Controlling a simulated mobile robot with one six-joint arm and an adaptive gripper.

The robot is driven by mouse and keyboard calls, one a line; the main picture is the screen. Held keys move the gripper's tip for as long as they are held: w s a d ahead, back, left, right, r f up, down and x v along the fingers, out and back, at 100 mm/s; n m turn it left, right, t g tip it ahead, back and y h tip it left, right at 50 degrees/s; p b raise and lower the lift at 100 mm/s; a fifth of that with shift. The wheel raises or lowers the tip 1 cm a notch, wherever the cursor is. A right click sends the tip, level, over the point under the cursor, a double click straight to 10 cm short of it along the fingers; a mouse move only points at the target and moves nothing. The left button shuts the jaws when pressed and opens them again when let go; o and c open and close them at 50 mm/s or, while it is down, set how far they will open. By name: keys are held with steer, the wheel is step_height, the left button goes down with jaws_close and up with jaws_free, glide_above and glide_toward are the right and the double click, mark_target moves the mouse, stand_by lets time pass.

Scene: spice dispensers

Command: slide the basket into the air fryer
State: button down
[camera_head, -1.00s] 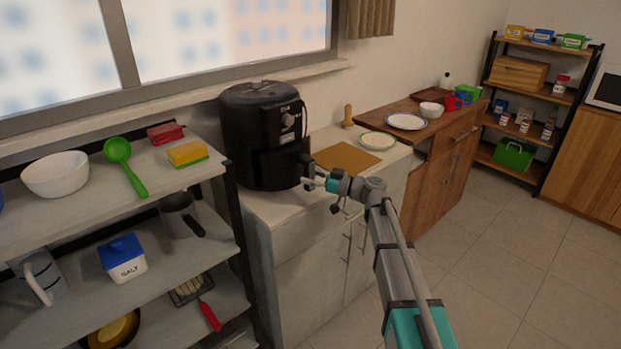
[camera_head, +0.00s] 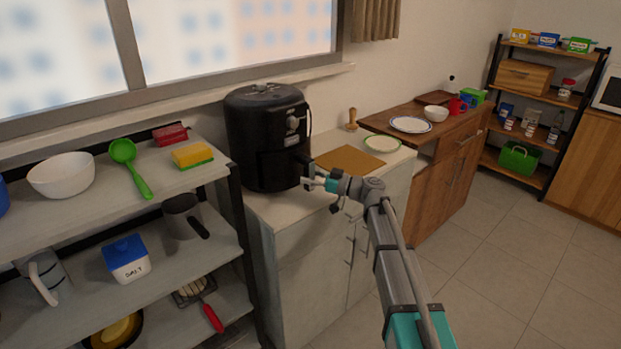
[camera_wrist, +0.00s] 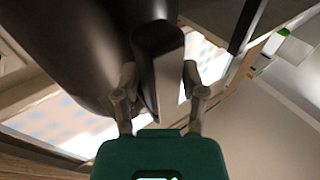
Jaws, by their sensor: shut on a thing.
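The black air fryer (camera_head: 262,128) stands upright on the white counter, left of the middle in the head view. Its basket (camera_head: 284,170) sits in the lower front, level with the body as far as I can see; any small gap is too dark to tell. The dark basket handle (camera_wrist: 162,60) sticks out at the front, towards my arm. My gripper (camera_head: 310,179) is at this handle. In the wrist view, my gripper (camera_wrist: 157,85) has one finger on each side of the handle and is shut on it. The inside of the basket is hidden.
A brown board (camera_head: 350,159) and a green-rimmed plate (camera_head: 382,144) lie right of the fryer on the counter. A grey shelf (camera_head: 75,215) with kitchenware stands close on the left. The floor (camera_head: 480,270) at the right is clear.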

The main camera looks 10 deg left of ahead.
steer(key=shift+w+a+r, duration=0.1)
steer(key=shift+w+a, duration=0.1)
steer(key=shift+a, duration=0.05)
stand_by(0.3)
steer(key=shift+c, duration=0.4)
jaws_free()
steer(key=shift+s+d, duration=0.1)
steer(key=shift+d, duration=0.1)
steer(key=d+f+b, duration=0.1)
steer(key=d, duration=0.7)
steer(key=shift+s+d, duration=0.25)
steer(key=shift+s, duration=0.1)
stand_by(0.9)
stand_by(0.3)
